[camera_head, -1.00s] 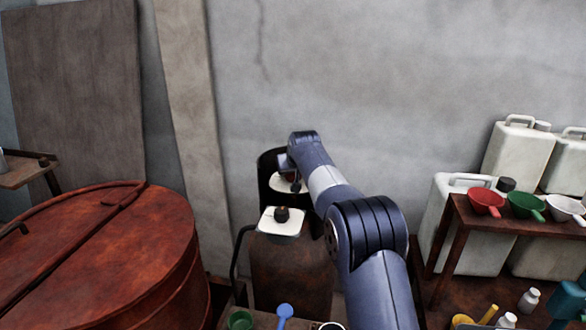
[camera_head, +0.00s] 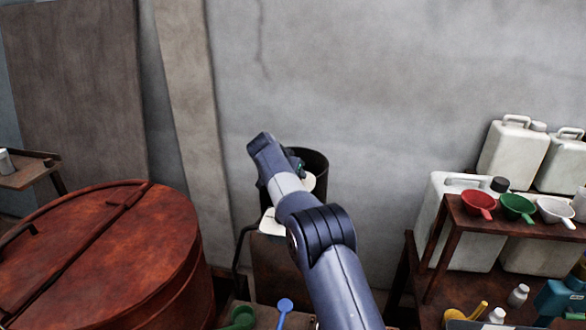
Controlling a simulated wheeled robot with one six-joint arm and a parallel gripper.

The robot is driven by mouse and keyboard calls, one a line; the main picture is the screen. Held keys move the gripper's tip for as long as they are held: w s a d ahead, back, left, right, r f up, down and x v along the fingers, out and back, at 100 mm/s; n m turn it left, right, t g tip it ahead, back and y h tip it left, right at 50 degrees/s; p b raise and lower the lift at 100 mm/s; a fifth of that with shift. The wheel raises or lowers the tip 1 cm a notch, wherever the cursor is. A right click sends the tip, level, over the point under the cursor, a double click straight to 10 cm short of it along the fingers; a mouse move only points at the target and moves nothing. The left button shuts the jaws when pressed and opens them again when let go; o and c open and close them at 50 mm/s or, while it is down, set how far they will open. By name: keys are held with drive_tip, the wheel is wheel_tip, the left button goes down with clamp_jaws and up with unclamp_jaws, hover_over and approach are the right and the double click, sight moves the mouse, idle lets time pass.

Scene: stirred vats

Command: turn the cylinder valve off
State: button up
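A rusty brown cylinder (camera_head: 275,268) stands at the middle with a pale plate (camera_head: 270,224) on its top; my arm crosses it and hides the dark knob there. Behind it is a dark, open-topped round shroud (camera_head: 318,163) with a pale top (camera_head: 308,182) inside, largely covered by my arm. I cannot make out a valve handle. My wrist is raised over the left side of the shroud. Only a small dark part of my gripper (camera_head: 298,163) shows beside the wrist, at the shroud's opening. Its fingers and any contact are hidden.
A red-brown lidded vat (camera_head: 110,250) stands at left. A shelf (camera_head: 500,224) at right holds red, green and white scoops, with pale jerrycans (camera_head: 512,150) behind it. A blue scoop (camera_head: 285,305) and a green one (camera_head: 240,317) lie at the front.

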drive_tip(key=shift+h, duration=0.3)
drive_tip(key=o, duration=1)
drive_tip(key=b+v, duration=0.3)
drive_tip(key=v, duration=0.7)
drive_tip(key=shift+s+r, duration=0.15)
drive_tip(key=shift+r, duration=0.2)
